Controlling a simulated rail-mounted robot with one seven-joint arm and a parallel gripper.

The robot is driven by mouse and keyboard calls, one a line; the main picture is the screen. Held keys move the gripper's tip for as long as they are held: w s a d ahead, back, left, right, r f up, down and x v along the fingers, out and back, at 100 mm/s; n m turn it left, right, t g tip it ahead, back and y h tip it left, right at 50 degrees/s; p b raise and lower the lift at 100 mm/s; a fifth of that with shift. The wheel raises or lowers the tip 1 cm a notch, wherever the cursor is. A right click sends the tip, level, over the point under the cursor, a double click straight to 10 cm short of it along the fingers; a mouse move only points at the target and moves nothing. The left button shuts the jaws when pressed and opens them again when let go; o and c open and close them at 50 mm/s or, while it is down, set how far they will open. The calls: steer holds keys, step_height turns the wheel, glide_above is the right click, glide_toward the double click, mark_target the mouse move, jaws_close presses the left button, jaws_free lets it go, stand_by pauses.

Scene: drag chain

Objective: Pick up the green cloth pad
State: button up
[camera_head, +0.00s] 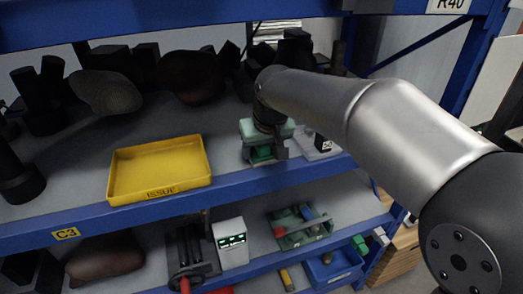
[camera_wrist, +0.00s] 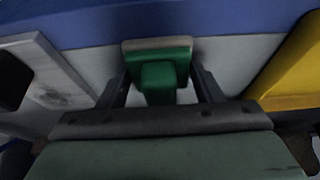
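The green pad (camera_head: 262,153) is on the upper shelf near its front edge, right of the yellow tray. In the wrist view the green pad (camera_wrist: 160,78) shows as a green block with a paler, greyish edge. My gripper (camera_head: 265,156) is low over it, pointing down. In the wrist view my gripper's two dark fingers (camera_wrist: 160,88) stand on either side of the pad, with narrow gaps showing. The gripper looks open around the pad. The lower part of the pad and any contact at the fingertips are hard to make out.
A yellow tray (camera_head: 160,170) marked ISSUE sits empty to the left. A pale fixture with a dark block (camera_head: 322,143) is close on the right. Dark parts crowd the shelf's back. The blue shelf edge (camera_head: 240,187) runs in front, with a loaded lower shelf beneath.

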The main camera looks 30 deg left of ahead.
steer(key=shift+c, duration=0.7)
steer(key=shift+r, duration=0.55)
step_height(320, 180, up, 2)
steer(key=shift+r, duration=0.2)
steer(key=d+r+b, duration=0.4)
steer(key=d+r, duration=0.5)
steer(key=d, duration=0.5)
steer(key=shift+s+r, duration=0.3)
steer(key=shift+s, duration=0.05)
steer(key=shift+o, duration=0.4)
